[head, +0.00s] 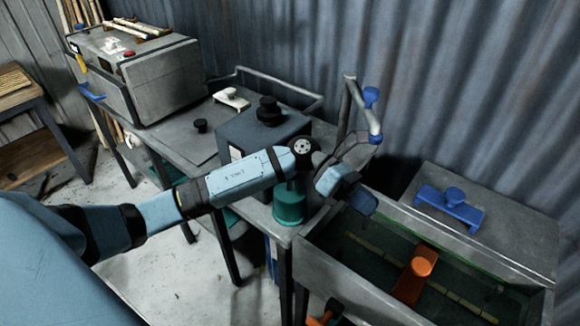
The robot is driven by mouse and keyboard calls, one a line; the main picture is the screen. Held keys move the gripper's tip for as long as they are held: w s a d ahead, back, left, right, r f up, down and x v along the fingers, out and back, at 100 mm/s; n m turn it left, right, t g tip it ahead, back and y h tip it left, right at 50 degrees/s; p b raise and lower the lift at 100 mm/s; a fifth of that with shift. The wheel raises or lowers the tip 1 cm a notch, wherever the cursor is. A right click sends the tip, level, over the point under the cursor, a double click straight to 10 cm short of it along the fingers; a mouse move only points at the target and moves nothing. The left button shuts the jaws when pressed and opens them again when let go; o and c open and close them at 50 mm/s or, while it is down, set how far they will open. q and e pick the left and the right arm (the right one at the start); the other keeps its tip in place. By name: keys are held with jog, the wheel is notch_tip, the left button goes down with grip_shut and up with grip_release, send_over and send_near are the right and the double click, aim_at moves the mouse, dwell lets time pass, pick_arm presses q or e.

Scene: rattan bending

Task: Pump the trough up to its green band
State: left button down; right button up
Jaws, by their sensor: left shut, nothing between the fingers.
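The grey metal trough (355,284) stands at the lower right. A thin green line (470,261) runs along its inner back wall. Its inside is dark, and I cannot tell exactly where the water surface lies. A grey bent pipe with a blue knob (371,97) rises behind my gripper; I cannot tell whether it is the pump handle. A teal cylinder (288,204) stands at the table corner, partly behind my arm. My left gripper (362,201) is shut and empty, above the trough's back left corner and in front of the pipe.
An orange piece (415,275) sits inside the trough beside a pale marked strip. A dark box with a black knob (268,112) and a grey steamer-like chest (150,80) stand on the table.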

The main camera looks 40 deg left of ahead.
pick_arm(q)
jog(key=w+a+r+m+y+b, duration=0.1)
jog(key=w+a+r+m+y, duration=0.1)
jog(key=a+y, duration=0.3)
jog(key=w+a+r+m+t+y+b, duration=0.1)
jog(key=a+y, duration=0.4)
jog(key=a, duration=0.6)
jog(key=w+a+r+m+y, duration=0.2)
jog(key=w+a+y, duration=0.3)
jog(key=a, duration=0.3)
jog(key=shift+w+r+m+t+b, duration=0.2)
jog(key=shift+r+m+t+b, duration=0.15)
jog(key=shift+r, duration=0.2)
notch_tip(320, 180, down, 13)
jog(key=p, duration=0.3)
jog(key=shift+f, duration=0.55)
